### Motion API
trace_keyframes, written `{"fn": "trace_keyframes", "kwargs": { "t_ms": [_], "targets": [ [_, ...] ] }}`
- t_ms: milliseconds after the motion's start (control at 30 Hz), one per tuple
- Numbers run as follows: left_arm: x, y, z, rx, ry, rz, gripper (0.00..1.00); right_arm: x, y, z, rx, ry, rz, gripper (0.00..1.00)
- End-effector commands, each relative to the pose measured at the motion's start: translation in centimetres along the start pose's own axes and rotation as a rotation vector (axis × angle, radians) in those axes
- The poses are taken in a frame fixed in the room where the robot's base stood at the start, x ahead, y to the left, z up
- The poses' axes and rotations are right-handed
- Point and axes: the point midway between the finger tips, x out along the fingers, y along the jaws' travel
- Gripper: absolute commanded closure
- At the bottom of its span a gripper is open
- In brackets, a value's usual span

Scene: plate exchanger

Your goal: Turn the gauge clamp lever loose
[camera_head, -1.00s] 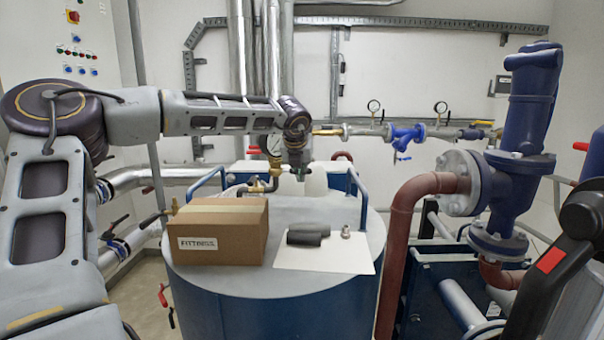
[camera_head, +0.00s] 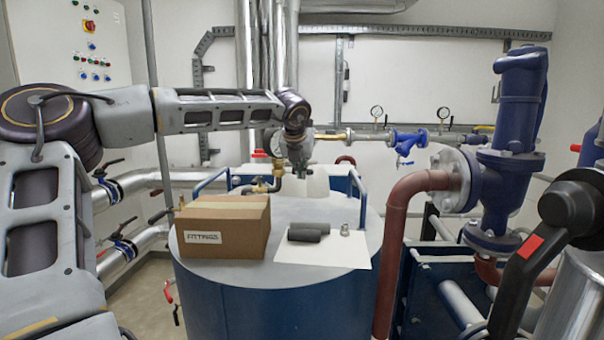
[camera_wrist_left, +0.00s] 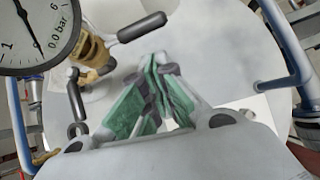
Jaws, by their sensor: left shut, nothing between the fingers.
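The pressure gauge (camera_wrist_left: 35,35) fills the upper left of the left wrist view, above a brass fitting (camera_wrist_left: 92,52). A lever with a dark grip (camera_wrist_left: 142,27) sticks out to the right of the fitting; it appears to be the clamp lever. In the head view the gauge (camera_head: 277,143) is partly hidden behind my left wrist. My left gripper (camera_head: 302,168) points down beside the brass fitting, above the tank top. Its green-padded fingers (camera_wrist_left: 157,62) are shut and empty, below and apart from the lever grip. My right gripper is not in view.
A cardboard fittings box (camera_head: 222,228) and a white sheet (camera_head: 340,250) with a dark cylinder (camera_head: 309,232) lie on the tank top. Blue rails (camera_head: 358,190) edge the tank. A red pipe (camera_head: 398,240) and blue pump (camera_head: 518,130) stand right, behind a black lever (camera_head: 520,270).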

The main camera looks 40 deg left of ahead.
Motion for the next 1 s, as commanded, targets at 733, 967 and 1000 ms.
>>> {"fn": "trace_keyframes", "kwargs": {
  "t_ms": [733, 967, 1000],
  "targets": [
    [-7.7, -0.7, 0.1, 0.000, -0.002, -0.001, 1.00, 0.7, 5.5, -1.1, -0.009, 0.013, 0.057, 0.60],
    [-7.8, -0.7, 0.1, 0.000, -0.001, -0.001, 1.00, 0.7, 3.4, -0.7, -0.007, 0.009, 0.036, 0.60],
    [-7.8, -0.7, 0.1, 0.000, -0.001, -0.001, 1.00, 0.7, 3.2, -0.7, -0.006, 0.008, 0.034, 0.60]
  ]
}}
